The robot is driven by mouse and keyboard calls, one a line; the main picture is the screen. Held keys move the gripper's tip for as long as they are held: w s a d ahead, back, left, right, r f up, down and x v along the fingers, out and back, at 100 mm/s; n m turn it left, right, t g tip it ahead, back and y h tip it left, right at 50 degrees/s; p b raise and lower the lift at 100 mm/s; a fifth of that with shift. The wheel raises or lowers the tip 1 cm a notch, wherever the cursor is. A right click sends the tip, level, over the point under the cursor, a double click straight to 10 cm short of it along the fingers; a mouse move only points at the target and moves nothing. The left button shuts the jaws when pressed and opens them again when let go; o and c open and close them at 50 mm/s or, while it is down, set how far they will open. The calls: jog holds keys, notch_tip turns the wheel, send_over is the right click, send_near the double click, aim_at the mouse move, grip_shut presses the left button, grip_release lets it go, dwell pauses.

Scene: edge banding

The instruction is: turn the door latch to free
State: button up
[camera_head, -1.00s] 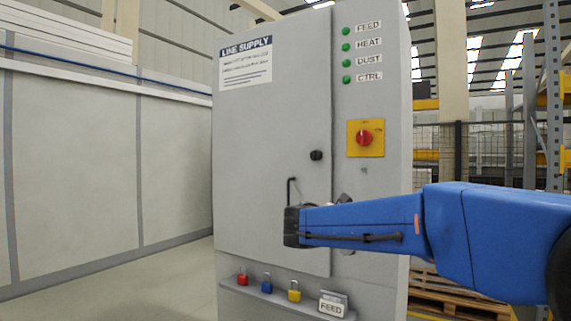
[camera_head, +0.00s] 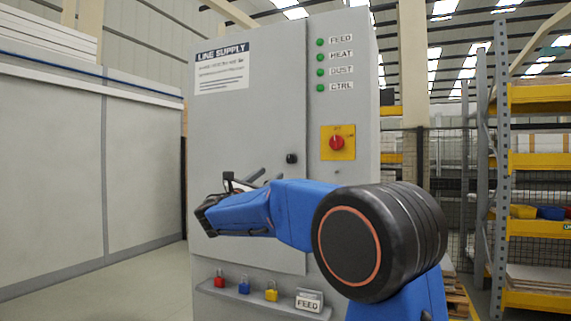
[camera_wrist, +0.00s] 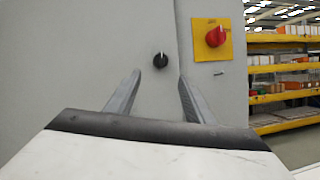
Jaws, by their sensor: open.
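The door latch (camera_head: 292,158) is a small black knob near the right edge of the grey cabinet door (camera_head: 240,120). In the wrist view the latch (camera_wrist: 160,60) shows a pale mark on its face and sits beyond the fingertips, between them in the picture. My gripper (camera_wrist: 158,80) is open and empty, its two grey fingers apart and not touching the latch. In the head view my gripper (camera_head: 262,177) is in front of the door, left of and a little below the latch, partly hidden by my blue arm.
A red rotary switch on a yellow plate (camera_head: 337,143) sits right of the latch. Yellow shelving (camera_head: 535,161) stands at the right. A small metal stub (camera_wrist: 219,73) sticks out below the switch.

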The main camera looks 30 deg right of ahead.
aim_at(288, 161)
jog(key=x, duration=1.2)
jog(key=shift+d+r, duration=0.1)
jog(key=shift+d, duration=0.2)
jog(key=c, duration=1)
